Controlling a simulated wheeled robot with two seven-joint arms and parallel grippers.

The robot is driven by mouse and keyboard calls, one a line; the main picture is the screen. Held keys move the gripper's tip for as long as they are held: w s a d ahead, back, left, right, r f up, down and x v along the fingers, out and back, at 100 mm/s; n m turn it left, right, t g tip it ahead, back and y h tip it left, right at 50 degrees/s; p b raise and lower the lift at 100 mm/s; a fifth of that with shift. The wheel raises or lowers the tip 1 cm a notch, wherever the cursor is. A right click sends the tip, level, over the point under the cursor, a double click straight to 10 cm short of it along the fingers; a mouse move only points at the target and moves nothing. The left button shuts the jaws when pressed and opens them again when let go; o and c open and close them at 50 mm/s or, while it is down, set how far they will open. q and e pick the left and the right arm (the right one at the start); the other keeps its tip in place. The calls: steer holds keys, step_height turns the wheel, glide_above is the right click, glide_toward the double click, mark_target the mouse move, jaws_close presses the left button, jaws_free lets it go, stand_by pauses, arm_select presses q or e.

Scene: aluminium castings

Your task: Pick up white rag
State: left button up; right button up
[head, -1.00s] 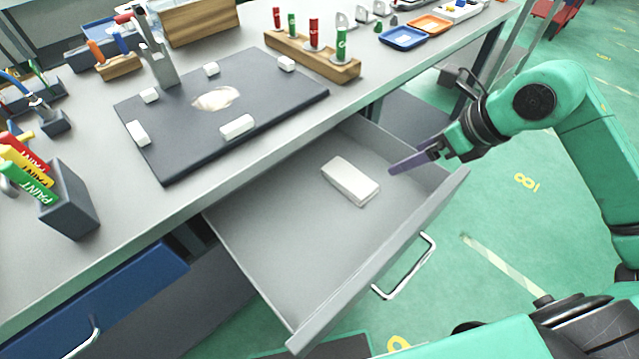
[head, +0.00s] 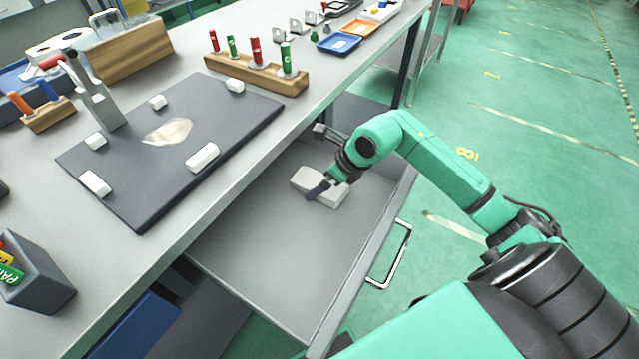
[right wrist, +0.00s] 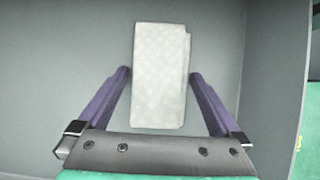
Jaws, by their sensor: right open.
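The white rag (head: 330,193) is a folded pad lying flat in the open grey drawer. In the right wrist view the rag (right wrist: 160,75) lies lengthwise, between and beyond the fingertips. My right gripper (head: 318,190) is over the rag, its purple fingers pointing down and covering part of it. In the right wrist view the right gripper (right wrist: 160,78) is open, with one finger on each side of the rag and a gap to both. Whether the fingertips are down at the rag's level is hard to tell. My left gripper is not in view.
The drawer (head: 270,235) is otherwise empty, with its front wall and handle (head: 392,258) toward the floor. The bench above carries a dark mat (head: 140,205) with white blocks and a wooden rack (head: 255,75) of coloured tubes. The bench edge runs beside the drawer.

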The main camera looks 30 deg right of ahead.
steer(key=c, duration=1.1)
step_height(320, 180, up, 20)
steer(key=shift+r+p, duration=0.1)
steer(key=shift+p, duration=1)
steer(key=o, duration=0.7)
steer(key=c, duration=0.5)
steer(key=shift+c, duration=0.4)
